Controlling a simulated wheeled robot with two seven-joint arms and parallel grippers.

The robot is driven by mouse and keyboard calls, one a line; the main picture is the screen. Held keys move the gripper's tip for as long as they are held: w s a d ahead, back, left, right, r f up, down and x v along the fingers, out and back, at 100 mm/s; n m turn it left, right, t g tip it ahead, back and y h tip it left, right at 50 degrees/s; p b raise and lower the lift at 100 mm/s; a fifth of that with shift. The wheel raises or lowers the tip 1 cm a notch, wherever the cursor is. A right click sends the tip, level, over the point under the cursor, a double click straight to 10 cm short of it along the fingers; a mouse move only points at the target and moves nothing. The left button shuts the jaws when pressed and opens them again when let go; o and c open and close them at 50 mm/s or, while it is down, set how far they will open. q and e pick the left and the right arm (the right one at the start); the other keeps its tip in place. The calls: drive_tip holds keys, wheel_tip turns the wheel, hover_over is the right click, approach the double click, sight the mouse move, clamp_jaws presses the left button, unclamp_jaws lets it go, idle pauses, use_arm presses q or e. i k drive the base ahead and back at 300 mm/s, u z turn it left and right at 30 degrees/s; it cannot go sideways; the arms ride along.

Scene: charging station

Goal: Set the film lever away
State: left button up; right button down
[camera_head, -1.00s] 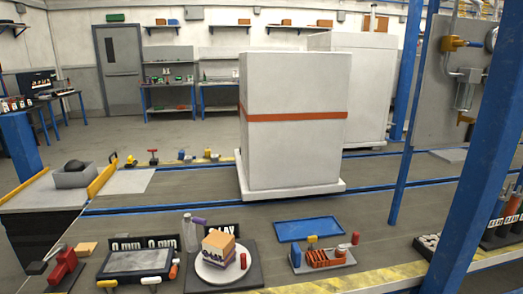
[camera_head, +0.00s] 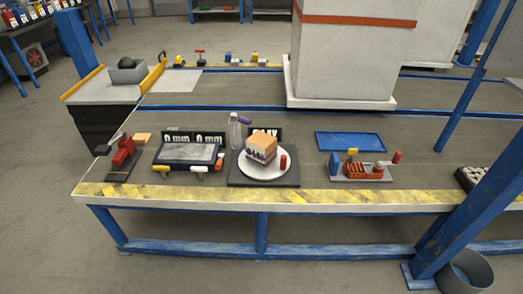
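I cannot tell for sure which thing is the film lever. A red lever-like device (camera_head: 123,150) stands on a dark base at the table's left front. A black-framed panel (camera_head: 187,153) lies to its right, with two "0 mm" displays behind it and small orange and white handles at its front edge. A small fixture (camera_head: 361,171) with orange-red ribbed pieces and a yellow knob sits right of centre. Neither of my grippers is in view.
A white plate (camera_head: 247,169) with a layered block (camera_head: 261,149) stands mid-front beside a clear bottle (camera_head: 235,131). A blue tray (camera_head: 350,142) lies to the right. A large white box (camera_head: 345,60) and a blue post (camera_head: 485,190) rise there. A bin (camera_head: 467,275) stands on the floor.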

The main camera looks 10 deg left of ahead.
sight(234, 118)
drive_tip(key=u, duration=0.4)
drive_tip(key=i, duration=0.9)
drive_tip(key=z, duration=1.8)
